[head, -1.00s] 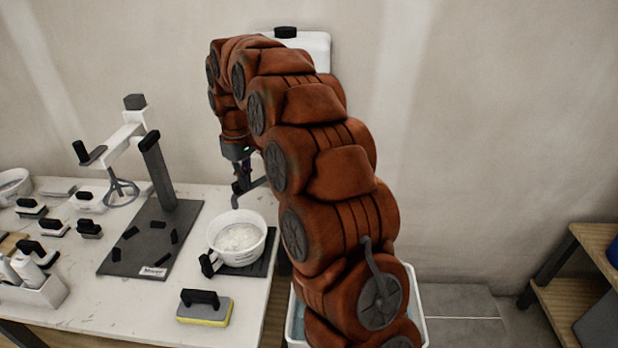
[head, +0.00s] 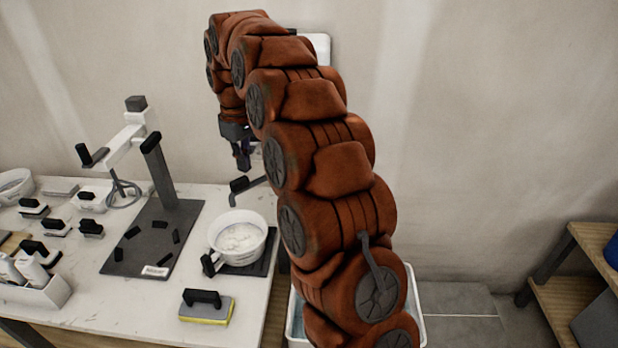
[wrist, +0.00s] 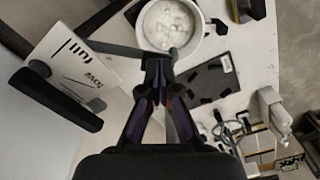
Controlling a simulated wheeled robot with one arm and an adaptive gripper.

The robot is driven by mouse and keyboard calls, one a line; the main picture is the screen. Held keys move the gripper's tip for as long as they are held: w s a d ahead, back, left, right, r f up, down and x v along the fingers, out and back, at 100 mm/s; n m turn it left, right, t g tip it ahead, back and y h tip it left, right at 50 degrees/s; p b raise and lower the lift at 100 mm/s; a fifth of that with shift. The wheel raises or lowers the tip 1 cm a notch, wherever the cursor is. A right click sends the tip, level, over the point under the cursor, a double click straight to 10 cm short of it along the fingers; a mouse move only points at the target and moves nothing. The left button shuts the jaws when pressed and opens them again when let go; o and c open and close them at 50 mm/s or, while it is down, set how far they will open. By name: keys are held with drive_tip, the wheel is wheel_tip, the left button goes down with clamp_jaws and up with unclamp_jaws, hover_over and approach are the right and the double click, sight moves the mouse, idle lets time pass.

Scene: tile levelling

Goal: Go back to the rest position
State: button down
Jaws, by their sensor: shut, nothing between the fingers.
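My gripper (head: 243,164) hangs at the end of my orange arm, above the back right part of the white table. It is closed and empty. In the wrist view its fingers (wrist: 158,58) meet in front of the white bowl (wrist: 169,24). In the head view this bowl (head: 238,238) holds pale material and stands on a dark mat, below and in front of the gripper. A grey lever with a black grip (head: 239,184) sits just below the gripper, apart from it. My arm hides part of the wall and the lever's far end.
A yellow-edged sponge float (head: 206,309) lies near the table's front. Several black-handled tools and a white caddy (head: 35,290) stand farther left. Wooden shelves (head: 560,285) are at right.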

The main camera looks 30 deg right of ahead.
drive_tip(key=shift+s+d+r, duration=0.1)
drive_tip(key=shift+s+r, duration=0.05)
drive_tip(key=shift+r, duration=0.65)
drive_tip(key=s+a+f+m, duration=0.1)
drive_tip(key=s+a+f, duration=0.1)
drive_tip(key=s, duration=1.1)
drive_tip(key=s+a+f+m+g, duration=0.1)
drive_tip(key=s+a+f+m, duration=0.1)
drive_tip(key=s, duration=1.2)
drive_tip(key=s+a+f+m, duration=0.1)
drive_tip(key=s+a+f, duration=0.1)
drive_tip(key=s, duration=1.2)
drive_tip(key=shift+f+m+g, duration=0.3)
drive_tip(key=shift+f+g, duration=0.1)
drive_tip(key=shift+f, duration=0.3)
